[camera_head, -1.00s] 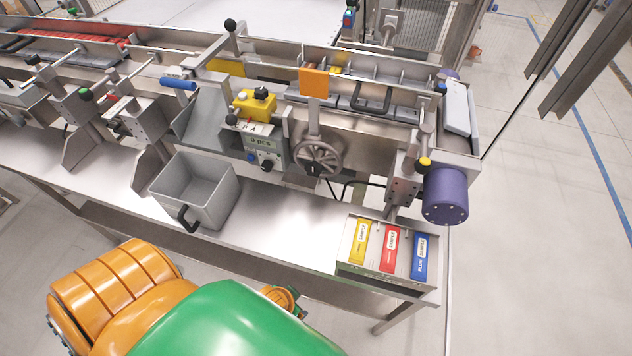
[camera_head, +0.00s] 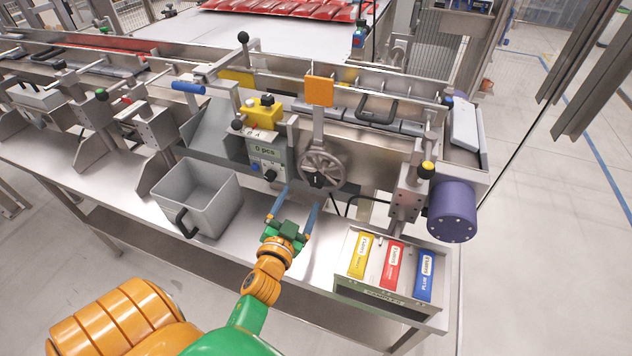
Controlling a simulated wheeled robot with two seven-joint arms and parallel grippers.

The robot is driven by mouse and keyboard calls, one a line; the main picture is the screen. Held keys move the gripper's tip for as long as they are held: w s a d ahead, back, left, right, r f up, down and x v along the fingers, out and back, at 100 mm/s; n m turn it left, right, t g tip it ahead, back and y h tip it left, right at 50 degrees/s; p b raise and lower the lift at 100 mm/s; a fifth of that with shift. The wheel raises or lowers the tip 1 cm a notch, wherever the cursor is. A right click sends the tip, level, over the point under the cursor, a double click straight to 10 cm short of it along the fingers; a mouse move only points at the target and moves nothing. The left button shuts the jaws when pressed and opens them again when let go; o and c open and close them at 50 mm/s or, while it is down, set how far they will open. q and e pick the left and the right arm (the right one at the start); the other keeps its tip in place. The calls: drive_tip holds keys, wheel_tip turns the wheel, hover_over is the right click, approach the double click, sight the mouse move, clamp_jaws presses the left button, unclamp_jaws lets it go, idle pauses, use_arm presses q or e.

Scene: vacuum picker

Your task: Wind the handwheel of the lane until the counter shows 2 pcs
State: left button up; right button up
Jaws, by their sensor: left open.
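The grey spoked handwheel (camera_head: 322,168) is on the front of the lane, under an orange plate. Its dark hub faces me. The counter (camera_head: 264,150) to its left has a small display that reads 0 pcs. My left gripper (camera_head: 298,192) is open, its two blue fingers pointing up at the machine. It is below and a little left of the handwheel, apart from it and empty. My right gripper is not in view.
A grey bin (camera_head: 200,197) with a black handle stands on the bench left of my gripper. A sample holder (camera_head: 385,275) with yellow, red and blue packs stands at the right front. A purple motor (camera_head: 452,211) juts out at the right end.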

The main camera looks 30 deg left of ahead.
sight(317, 183)
use_arm(q)
drive_tip(key=shift+m+t+h, duration=0.6)
drive_tip(key=shift+t, duration=0.1)
drive_tip(key=x, duration=0.2)
drive_tip(key=d+x, duration=0.1)
drive_tip(key=x, duration=0.4)
drive_tip(key=shift+w+d+r, duration=0.2)
drive_tip(key=shift+w+r, duration=0.15)
drive_tip(key=shift+w, duration=0.1)
drive_tip(key=shift+s, duration=0.1)
clamp_jaws()
drive_tip(key=shift+m, duration=0.3)
drive_tip(key=m+b, duration=0.1)
drive_tip(key=m, duration=0.3)
drive_tip(key=shift+d+f+m+b, duration=0.1)
drive_tip(key=shift+m+b, duration=0.4)
drive_tip(key=shift+m, duration=1.5)
